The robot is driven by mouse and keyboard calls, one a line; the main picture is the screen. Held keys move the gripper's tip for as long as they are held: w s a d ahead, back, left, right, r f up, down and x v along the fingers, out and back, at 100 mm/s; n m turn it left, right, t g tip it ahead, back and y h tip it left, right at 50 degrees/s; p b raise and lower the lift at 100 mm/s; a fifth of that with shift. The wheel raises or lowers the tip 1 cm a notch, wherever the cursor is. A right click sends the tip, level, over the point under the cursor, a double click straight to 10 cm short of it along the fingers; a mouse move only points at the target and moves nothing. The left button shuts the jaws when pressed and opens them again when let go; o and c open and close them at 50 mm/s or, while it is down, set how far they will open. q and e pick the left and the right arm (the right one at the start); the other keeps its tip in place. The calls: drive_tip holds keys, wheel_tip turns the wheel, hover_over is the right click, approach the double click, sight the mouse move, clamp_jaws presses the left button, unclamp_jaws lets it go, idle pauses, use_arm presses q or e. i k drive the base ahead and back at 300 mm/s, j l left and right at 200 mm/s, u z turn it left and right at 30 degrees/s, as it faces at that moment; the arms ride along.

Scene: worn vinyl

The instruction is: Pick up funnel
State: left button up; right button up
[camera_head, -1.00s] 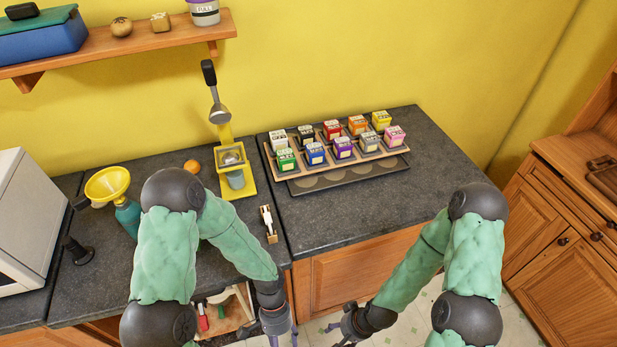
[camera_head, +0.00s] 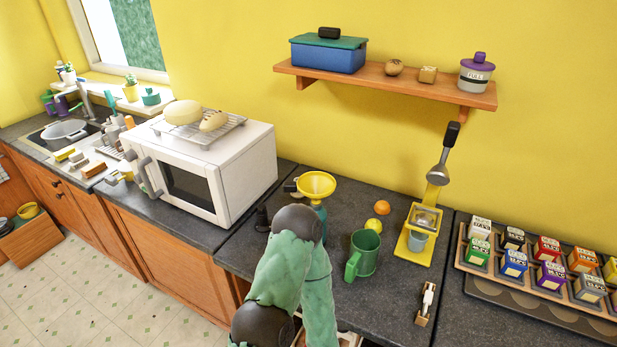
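A yellow funnel (camera_head: 316,185) sits mouth up on top of a teal bottle (camera_head: 322,212) on the dark counter, right of the microwave. My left arm rises in front of the counter, and its upper part covers the lower part of the bottle. My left gripper is hidden below the bottom edge of the picture. My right arm and gripper are out of the picture.
A green mug (camera_head: 364,253) stands right of my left arm, near a lemon (camera_head: 373,225) and an orange (camera_head: 382,208). A yellow press stand (camera_head: 420,240) is further right. The white microwave (camera_head: 205,170) stands left. A wall shelf (camera_head: 385,85) hangs above.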

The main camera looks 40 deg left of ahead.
sight(315, 186)
drive_tip(key=u, duration=1.2)
